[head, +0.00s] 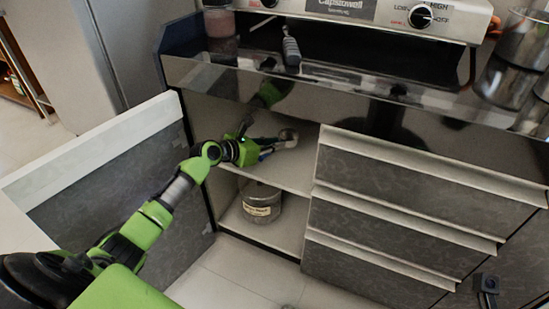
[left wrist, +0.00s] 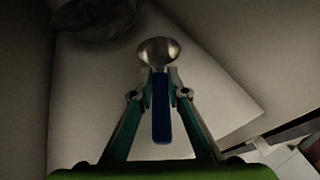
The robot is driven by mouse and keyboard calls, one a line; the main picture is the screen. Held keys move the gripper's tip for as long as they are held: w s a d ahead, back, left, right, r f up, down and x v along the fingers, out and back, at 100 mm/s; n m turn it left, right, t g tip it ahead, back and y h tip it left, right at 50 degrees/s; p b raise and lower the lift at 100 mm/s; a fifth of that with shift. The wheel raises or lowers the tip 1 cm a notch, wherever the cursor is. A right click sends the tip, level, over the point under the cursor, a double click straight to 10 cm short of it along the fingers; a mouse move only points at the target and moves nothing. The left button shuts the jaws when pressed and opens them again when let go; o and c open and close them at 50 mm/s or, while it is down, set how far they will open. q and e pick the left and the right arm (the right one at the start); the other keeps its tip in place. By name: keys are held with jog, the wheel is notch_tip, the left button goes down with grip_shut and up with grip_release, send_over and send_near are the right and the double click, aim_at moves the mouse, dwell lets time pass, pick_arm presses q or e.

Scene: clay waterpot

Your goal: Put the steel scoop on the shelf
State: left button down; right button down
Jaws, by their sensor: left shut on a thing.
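The steel scoop (head: 289,138) has a round metal bowl and a blue handle. My left gripper (head: 266,150) is shut on its handle, inside the open cabinet and over the upper shelf (head: 290,176). In the left wrist view the scoop's bowl (left wrist: 158,51) points away from my gripper (left wrist: 160,78), with the blue handle between the fingers. The pale shelf surface (left wrist: 95,95) lies behind it; I cannot tell whether the scoop touches it. A dark part (head: 487,284) at the lower right may be my right gripper; its state is unclear.
A labelled dark pot (head: 262,203) stands on the lower level. The open cabinet door (head: 110,165) is at the left, drawers (head: 400,215) at the right. The counter (head: 350,88) overhangs above. A dark round object (left wrist: 95,15) is at the wrist view's top left.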

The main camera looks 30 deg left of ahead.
aim_at(274, 163)
pick_arm(q)
notch_tip(274, 163, down, 5)
jog(key=b, duration=0.2)
jog(key=shift+r+b, duration=0.15)
jog(key=shift+b, duration=0.25)
jog(key=c, duration=2)
grip_release()
